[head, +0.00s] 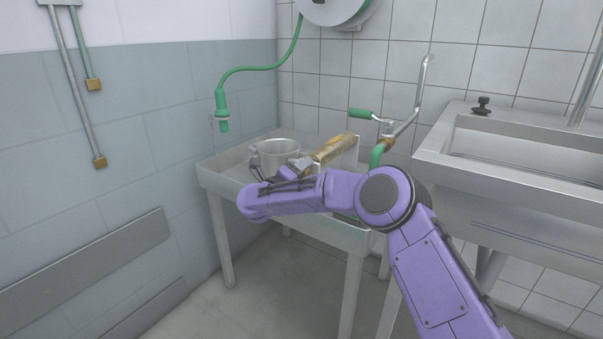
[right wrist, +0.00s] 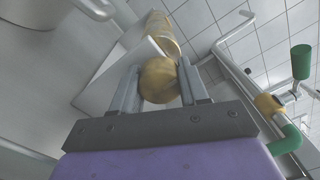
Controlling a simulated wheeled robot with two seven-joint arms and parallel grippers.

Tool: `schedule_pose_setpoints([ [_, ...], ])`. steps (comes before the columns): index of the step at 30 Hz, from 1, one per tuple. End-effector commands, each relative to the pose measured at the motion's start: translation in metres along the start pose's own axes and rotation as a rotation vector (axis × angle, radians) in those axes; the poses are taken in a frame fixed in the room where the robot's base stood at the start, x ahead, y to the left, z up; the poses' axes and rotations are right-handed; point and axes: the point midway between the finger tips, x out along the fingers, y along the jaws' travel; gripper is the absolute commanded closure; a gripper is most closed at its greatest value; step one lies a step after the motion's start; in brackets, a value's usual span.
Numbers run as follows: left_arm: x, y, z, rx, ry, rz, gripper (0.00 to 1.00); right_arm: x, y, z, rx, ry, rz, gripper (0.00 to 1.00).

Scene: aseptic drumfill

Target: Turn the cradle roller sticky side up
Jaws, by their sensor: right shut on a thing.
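The cradle roller (head: 333,149) is a tan-brown cylinder above the right part of the metal table, behind my forearm. In the right wrist view, its round yellowish end (right wrist: 159,80) sits between the two fingers of my right gripper (right wrist: 160,88), and more of its length shows beyond. My right gripper is shut on the roller; in the head view it (head: 300,165) is partly hidden by my purple arm. A pale, flat-sided block (right wrist: 120,75), perhaps the cradle, stands beside the roller. I cannot tell which side of the roller is sticky. My left gripper is not in view.
A metal pot (head: 277,149) stands on the table (head: 213,178), left of the roller. A bent pipe with a green-handled valve (head: 361,113) rises behind the right end. A green hose nozzle (head: 222,112) hangs at the left. A steel sink (head: 520,150) is at right.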

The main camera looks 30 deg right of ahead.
Motion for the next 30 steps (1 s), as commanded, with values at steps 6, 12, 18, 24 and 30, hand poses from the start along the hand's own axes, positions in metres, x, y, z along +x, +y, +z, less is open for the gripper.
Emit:
schedule_pose_setpoints([
  [6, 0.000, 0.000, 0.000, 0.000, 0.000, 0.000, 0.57, -0.001, 0.001, 0.000, 0.003, 0.001, 0.002, 0.86],
  [12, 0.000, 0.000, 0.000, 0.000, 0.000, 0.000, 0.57, -0.001, 0.001, 0.000, 0.002, 0.001, 0.002, 0.43],
  [18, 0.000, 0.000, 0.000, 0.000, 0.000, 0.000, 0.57, 0.000, 0.000, 0.000, 0.002, 0.001, 0.001, 0.31],
  [24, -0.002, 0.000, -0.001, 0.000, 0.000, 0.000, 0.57, -0.007, -0.001, 0.001, 0.002, -0.001, 0.001, 0.31],
  [30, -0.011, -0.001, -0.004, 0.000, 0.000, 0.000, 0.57, -0.051, -0.002, 0.003, 0.000, -0.006, 0.002, 0.31],
])
